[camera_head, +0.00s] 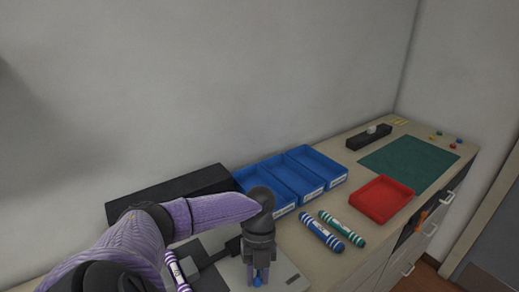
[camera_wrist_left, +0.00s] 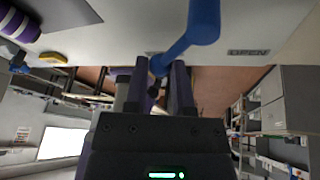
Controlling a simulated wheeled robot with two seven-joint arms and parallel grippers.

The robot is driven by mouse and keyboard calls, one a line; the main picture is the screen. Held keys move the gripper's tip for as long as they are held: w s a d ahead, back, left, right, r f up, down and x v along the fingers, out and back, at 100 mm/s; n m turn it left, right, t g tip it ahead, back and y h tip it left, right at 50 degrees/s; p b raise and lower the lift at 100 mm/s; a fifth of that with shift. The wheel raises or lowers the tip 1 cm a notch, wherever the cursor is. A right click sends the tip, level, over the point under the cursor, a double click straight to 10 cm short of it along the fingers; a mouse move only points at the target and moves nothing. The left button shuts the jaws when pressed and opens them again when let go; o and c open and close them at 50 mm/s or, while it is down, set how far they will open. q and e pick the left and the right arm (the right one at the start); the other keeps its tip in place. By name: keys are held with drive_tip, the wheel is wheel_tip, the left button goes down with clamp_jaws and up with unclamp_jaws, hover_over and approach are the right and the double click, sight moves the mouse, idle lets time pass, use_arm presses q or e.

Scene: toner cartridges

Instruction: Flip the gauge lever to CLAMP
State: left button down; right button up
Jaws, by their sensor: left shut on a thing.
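The gauge (camera_head: 293,277) is a light plate at the bottom middle of the head view, partly hidden by my left arm. Its blue lever (camera_head: 258,281) shows just under my left gripper (camera_head: 261,274). In the left wrist view the blue lever (camera_wrist_left: 196,32) runs from a rounded bend down between the two fingers of my left gripper (camera_wrist_left: 165,72). The gripper is shut on the lever. An OPEN label (camera_wrist_left: 249,52) lies on the plate to the right of the lever. Another label behind the lever is mostly covered and unreadable. My right gripper is not in view.
A purple-striped cartridge (camera_head: 177,271) lies left of the gripper. A blue cartridge (camera_head: 320,231) and a teal one (camera_head: 342,229) lie to the right. Blue bins (camera_head: 304,203) and a long black box (camera_head: 180,189) stand behind. A red tray (camera_head: 381,199) and green mat (camera_head: 410,160) are farther right.

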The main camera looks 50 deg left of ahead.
use_arm(q)
drive_tip(key=shift+c, duration=2.2)
unclamp_jaws()
drive_tip(key=shift+r, duration=0.1)
drive_tip(key=v, duration=0.9)
drive_tip(key=shift+a+r, duration=0.15)
drive_tip(key=shift+r, duration=0.2)
drive_tip(key=shift+w, duration=0.15)
